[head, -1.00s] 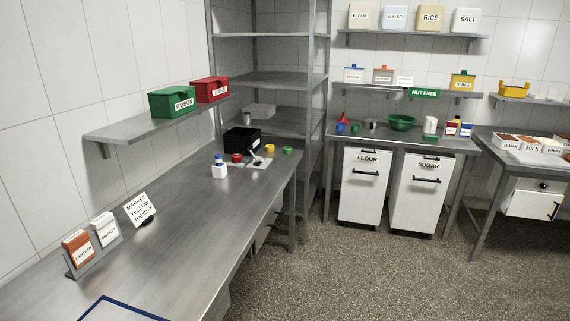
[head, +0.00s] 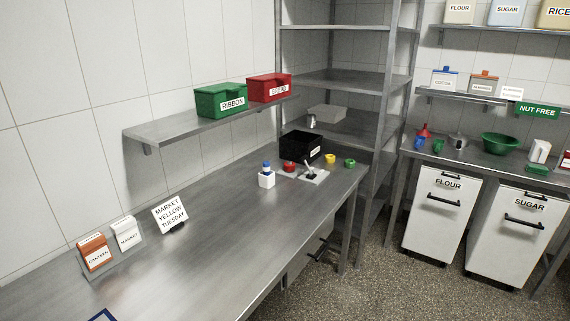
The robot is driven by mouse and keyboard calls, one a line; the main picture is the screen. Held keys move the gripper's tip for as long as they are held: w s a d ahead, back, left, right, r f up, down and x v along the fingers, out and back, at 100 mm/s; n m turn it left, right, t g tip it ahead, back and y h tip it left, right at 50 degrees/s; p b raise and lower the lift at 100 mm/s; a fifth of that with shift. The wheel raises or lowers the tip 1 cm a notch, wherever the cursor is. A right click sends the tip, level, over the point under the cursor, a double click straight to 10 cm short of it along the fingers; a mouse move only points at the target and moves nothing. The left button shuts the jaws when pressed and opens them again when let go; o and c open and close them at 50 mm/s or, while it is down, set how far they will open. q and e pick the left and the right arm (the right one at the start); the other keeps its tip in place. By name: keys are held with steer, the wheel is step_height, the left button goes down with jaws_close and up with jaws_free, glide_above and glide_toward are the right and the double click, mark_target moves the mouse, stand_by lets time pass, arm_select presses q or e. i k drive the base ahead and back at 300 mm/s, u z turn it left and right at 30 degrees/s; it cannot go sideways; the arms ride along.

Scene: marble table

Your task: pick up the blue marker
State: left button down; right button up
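No thing that is clearly a marker can be made out. A small white block or pot (head: 266,181) with a blue top (head: 266,167) stands upright on the steel table (head: 215,236), toward its far end. It is too small to tell whether the blue part is a marker, a cap or a lid. Neither of my grippers is in view.
Beside it are a grey mat with a red pot (head: 289,166) and a dark-handled item, a black bin (head: 301,146), a yellow pot (head: 330,158) and a green pot (head: 350,163). Nearer are a sign (head: 169,214) and card holder (head: 113,253). The table's middle is clear.

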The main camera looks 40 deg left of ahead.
mark_target(266, 165)
steer(key=i, duration=2.75)
steer(key=u, duration=3.15)
